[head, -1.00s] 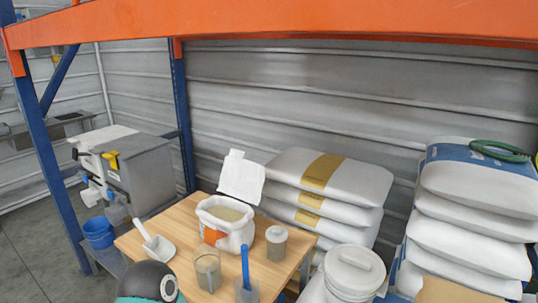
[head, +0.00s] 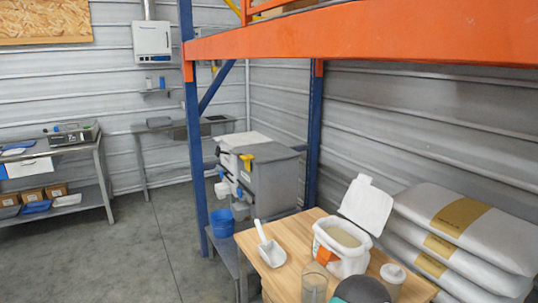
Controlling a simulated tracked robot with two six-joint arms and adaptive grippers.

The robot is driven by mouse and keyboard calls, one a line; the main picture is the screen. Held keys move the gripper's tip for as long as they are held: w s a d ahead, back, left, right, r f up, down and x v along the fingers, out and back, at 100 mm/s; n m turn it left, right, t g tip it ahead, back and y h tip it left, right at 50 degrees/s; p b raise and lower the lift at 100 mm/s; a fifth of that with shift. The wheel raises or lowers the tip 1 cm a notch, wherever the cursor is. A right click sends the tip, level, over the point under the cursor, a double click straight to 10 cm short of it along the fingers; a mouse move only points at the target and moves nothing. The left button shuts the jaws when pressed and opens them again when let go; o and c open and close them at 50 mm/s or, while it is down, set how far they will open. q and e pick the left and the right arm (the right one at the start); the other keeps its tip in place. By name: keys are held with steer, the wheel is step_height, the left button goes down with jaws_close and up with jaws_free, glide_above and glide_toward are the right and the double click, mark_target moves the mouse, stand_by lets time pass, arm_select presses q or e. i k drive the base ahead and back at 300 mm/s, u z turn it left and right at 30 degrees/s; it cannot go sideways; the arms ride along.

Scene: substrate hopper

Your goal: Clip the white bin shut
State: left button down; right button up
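The white bin (head: 349,259) stands on the wooden table, with an orange label on its front and light brown material inside. Its white lid (head: 367,205) stands open, tilted up behind the bin's opening. A clip on it cannot be made out. Neither of my grippers shows in the head view. A dark rounded part with a teal edge at the bottom covers some of the table in front of the bin; I cannot tell if it is part of my arm.
On the wooden table (head: 289,273) are a white scoop (head: 270,248), a clear beaker (head: 314,284) and a lidded jar (head: 391,278). White sacks (head: 470,225) are stacked on the right. A grey hopper unit (head: 272,178) and a blue bucket (head: 222,222) stand left. Open floor (head: 140,245) lies further left.

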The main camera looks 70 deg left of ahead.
mark_target(217, 150)
steer(key=u, duration=1.3)
steer(key=i, duration=0.1)
steer(key=z, duration=2.4)
steer(key=k, duration=2.3)
steer(key=z, duration=1.85)
steer(key=i, duration=0.1)
steer(key=u, duration=4.05)
steer(key=i, duration=0.25)
steer(key=u, duration=1.05)
steer(key=i, duration=0.55)
